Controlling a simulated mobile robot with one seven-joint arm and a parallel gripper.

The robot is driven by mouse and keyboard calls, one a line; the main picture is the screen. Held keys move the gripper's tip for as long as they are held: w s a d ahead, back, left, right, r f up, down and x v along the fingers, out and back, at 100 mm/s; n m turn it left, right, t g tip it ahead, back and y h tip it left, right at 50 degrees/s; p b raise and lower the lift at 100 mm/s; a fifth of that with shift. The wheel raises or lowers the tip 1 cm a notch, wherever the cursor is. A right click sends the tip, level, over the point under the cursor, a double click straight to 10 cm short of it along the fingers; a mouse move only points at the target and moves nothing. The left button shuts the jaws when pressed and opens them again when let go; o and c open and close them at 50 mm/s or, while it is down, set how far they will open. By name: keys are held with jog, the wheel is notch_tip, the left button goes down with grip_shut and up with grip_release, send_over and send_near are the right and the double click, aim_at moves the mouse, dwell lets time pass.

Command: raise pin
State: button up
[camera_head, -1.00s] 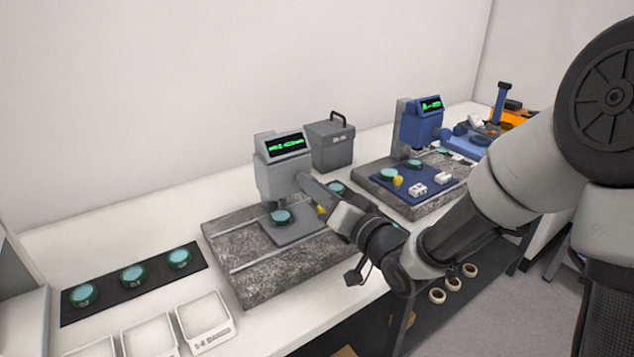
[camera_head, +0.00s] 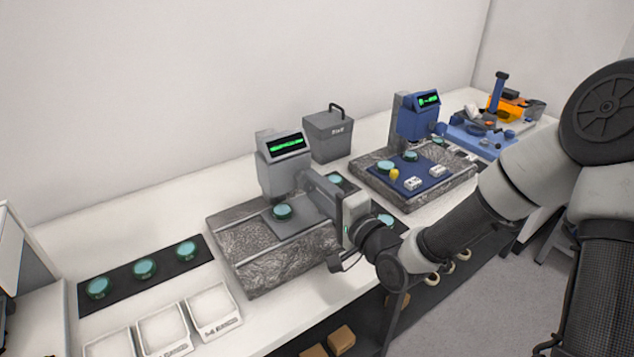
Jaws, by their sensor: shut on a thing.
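The grey interferometer (camera_head: 285,165) stands on a speckled granite slab (camera_head: 265,262) and has a lit green display. A teal disc (camera_head: 282,212) lies on the grey plate (camera_head: 290,229) under its head. My gripper (camera_head: 318,203) reaches in from the right at the plate's right side. It is shut on the small yellow pin there. The pin is hidden behind the gripper now, so its height cannot be told.
A blue interferometer (camera_head: 420,118) with its own yellow pin (camera_head: 394,174) stands behind to the right. A grey lidded box (camera_head: 328,137) stands between the machines. Teal discs on a black mat (camera_head: 119,279) and white trays (camera_head: 212,308) are at left.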

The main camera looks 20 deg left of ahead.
jog(key=shift+r+m, duration=0.1)
jog(key=shift+m, duration=0.3)
jog(key=o, duration=1)
jog(key=shift+p+v, duration=5.85)
jog(key=shift+v, duration=2.8)
